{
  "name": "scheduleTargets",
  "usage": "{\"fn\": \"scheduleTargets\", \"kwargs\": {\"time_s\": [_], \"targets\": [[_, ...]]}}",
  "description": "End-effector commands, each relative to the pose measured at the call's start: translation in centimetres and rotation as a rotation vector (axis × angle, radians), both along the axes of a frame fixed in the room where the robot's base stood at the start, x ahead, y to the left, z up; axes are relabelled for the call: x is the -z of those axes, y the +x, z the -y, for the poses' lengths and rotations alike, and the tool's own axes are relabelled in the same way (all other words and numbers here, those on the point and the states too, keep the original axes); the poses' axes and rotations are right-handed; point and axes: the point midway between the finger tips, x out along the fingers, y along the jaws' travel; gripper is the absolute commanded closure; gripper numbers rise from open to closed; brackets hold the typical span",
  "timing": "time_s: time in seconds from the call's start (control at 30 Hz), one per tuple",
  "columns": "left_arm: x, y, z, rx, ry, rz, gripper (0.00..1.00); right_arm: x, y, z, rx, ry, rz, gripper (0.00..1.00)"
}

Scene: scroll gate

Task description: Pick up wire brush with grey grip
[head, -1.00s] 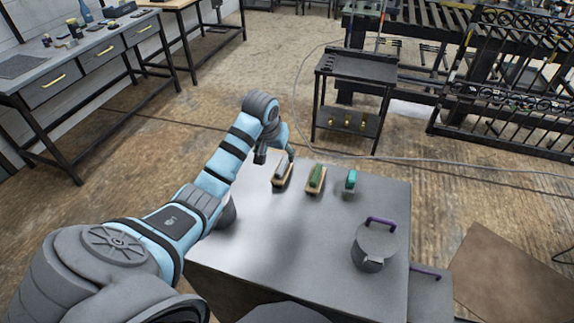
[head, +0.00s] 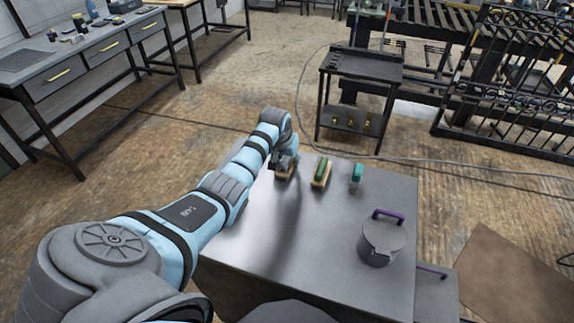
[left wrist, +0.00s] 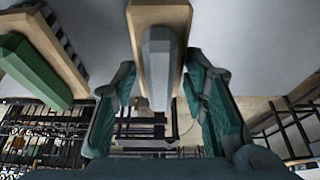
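The wire brush with grey grip (head: 284,175) lies near the far edge of the metal table, partly hidden by my left gripper. In the left wrist view its grey grip (left wrist: 157,68) and pale wooden block show between the fingers. My left gripper (left wrist: 166,82) is open, with one finger on each side of the grip and a visible gap on both sides. In the head view my left gripper (head: 286,163) is over this brush. My right gripper is not in view.
A brush with green grip (head: 321,172) lies just right of the grey one, and a small teal-topped item (head: 357,176) beyond it. A lidded grey pot with purple handle (head: 382,240) stands front right. The middle of the table (head: 300,235) is clear.

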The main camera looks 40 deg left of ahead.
Motion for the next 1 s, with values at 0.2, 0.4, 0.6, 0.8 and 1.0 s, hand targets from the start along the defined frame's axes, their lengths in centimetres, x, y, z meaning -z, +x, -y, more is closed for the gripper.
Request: {"fn": "scheduleTargets", "kwargs": {"time_s": [0.2,0.4,0.6,0.8,1.0], "targets": [[0.0,0.0,0.0,0.0,0.0,0.0,0.95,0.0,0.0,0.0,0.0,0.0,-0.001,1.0],[-0.1,0.0,0.0,0.0,0.0,0.0,0.95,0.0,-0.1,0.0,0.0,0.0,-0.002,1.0],[-2.2,0.1,0.0,0.0,0.001,0.003,0.95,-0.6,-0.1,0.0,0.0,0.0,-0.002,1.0],[-8.4,0.2,-0.1,0.0,0.002,0.008,0.95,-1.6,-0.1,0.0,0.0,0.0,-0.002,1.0],[-15.8,0.1,0.0,0.0,0.0,0.006,0.95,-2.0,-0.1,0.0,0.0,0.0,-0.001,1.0]]}}
